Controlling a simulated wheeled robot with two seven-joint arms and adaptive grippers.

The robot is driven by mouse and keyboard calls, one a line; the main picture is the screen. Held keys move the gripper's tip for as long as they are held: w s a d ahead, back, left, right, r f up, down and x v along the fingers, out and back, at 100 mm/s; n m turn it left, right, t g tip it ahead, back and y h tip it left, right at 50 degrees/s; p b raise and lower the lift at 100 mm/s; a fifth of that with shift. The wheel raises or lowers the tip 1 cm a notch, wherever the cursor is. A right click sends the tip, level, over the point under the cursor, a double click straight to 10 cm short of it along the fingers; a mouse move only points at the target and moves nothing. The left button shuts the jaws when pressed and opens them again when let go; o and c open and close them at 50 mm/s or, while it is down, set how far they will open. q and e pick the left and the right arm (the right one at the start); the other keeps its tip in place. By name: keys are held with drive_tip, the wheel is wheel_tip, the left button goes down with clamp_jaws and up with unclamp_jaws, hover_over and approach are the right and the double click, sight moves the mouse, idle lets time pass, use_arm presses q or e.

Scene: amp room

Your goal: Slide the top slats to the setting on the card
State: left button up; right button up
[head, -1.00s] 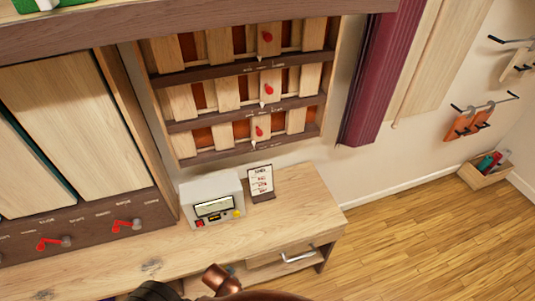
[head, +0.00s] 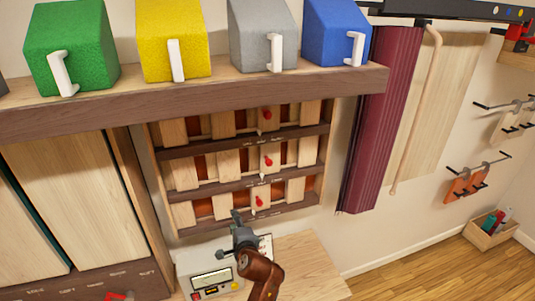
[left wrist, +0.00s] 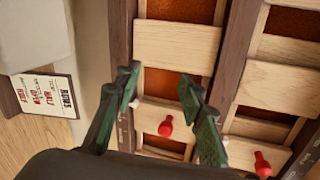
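Three rows of pale wooden slats over rust-coloured panels stand on the wall. The top slats (head: 220,124) have a red knob (head: 267,114) right of centre. The middle row has a red knob (head: 268,160) at a similar place, and the bottom row has another (head: 259,201). My left gripper (head: 240,222) is at the bottom row's lower rail, below the top slats. In the left wrist view its green fingers (left wrist: 160,76) are apart and empty, with the bottom knob (left wrist: 166,126) beyond them. The card (left wrist: 48,96) shows sideways; "half" and "open" seem legible. My right gripper is out of view.
A grey-white box with a display (head: 212,280) stands on the bench below the slats. A thick shelf (head: 200,97) with green, yellow, grey and blue boxes overhangs the top row. A maroon curtain (head: 380,120) hangs to the right.

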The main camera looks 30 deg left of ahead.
use_arm(q)
drive_tip(key=w+d+r+m+t+y, duration=0.1)
drive_tip(key=w+r+m+y, duration=0.15)
drive_tip(key=r, duration=0.45)
drive_tip(key=w+d+r+m+y, duration=0.1)
drive_tip(key=w+r, duration=0.3)
drive_tip(key=r, duration=0.3)
drive_tip(key=m+t+y, duration=0.2)
drive_tip(key=m+y, duration=0.2)
drive_tip(key=m, duration=0.3)
approach(269, 117)
drive_tip(key=w+a, duration=0.2)
drive_tip(key=a, duration=0.1)
drive_tip(key=shift+w+a+r, duration=0.1)
drive_tip(key=shift+a+r, duration=0.05)
drive_tip(key=shift+r, duration=0.45)
drive_tip(key=shift+w+a+r, duration=0.1)
drive_tip(key=shift+a+r, duration=0.05)
drive_tip(key=shift+r, duration=0.45)
drive_tip(key=shift+h, duration=0.25)
drive_tip(key=p+x, duration=0.2)
drive_tip(key=x, duration=0.3)
drive_tip(key=shift+w+a+r, duration=0.1)
drive_tip(key=shift+w+a, duration=0.25)
drive_tip(key=shift+a, duration=0.3)
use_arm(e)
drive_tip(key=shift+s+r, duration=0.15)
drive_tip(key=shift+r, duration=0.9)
use_arm(q)
drive_tip(key=shift+c, duration=0.3)
